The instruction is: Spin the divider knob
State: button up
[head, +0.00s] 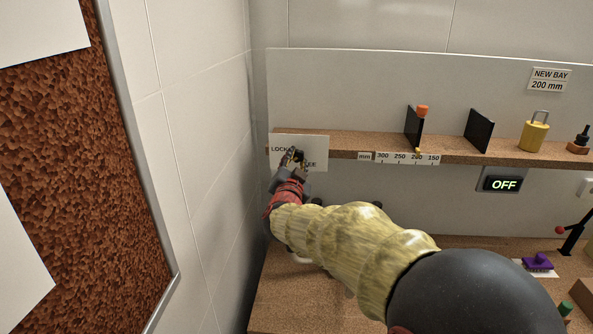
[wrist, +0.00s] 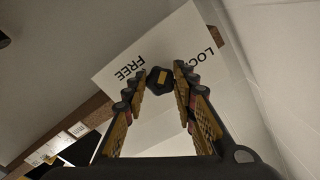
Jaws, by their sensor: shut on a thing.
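The divider knob is small and black with a yellow mark; it shows between my fingertips in the wrist view (wrist: 158,80) and is mostly covered by them in the head view. It sits on a white plate (head: 319,147) lettered LOCK… and FREE; the rest of the first word is hidden. The plate also shows in the wrist view (wrist: 190,38). My gripper (head: 294,157) is shut on the knob, a finger on each side. A black divider (head: 412,129) with an orange top stands on the shelf, a small yellow pointer below it at the mm scale (head: 405,158).
A second black panel (head: 479,130), a yellow padlock-shaped weight (head: 535,131) and a dark knobbed object (head: 579,141) stand on the cork shelf. Below are an OFF display (head: 503,184) and a purple brush (head: 538,262). A tiled wall (head: 200,130) is close on the left.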

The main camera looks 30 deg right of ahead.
jog(key=m+b, duration=0.4)
jog(key=m, duration=0.1)
jog(key=shift+a+f+m+b, duration=0.1)
jog(key=shift+f+m+b, duration=0.05)
jog(key=shift+m+b, duration=0.2)
jog(key=m+b, duration=0.2)
jog(key=m, duration=0.3)
jog(key=shift+r+b, duration=0.2)
jog(key=shift+b, duration=0.2)
jog(key=o, duration=1.2)
jog(key=shift+r, duration=0.1)
jog(key=shift+c, duration=0.2)
jog(key=v, duration=1.2)
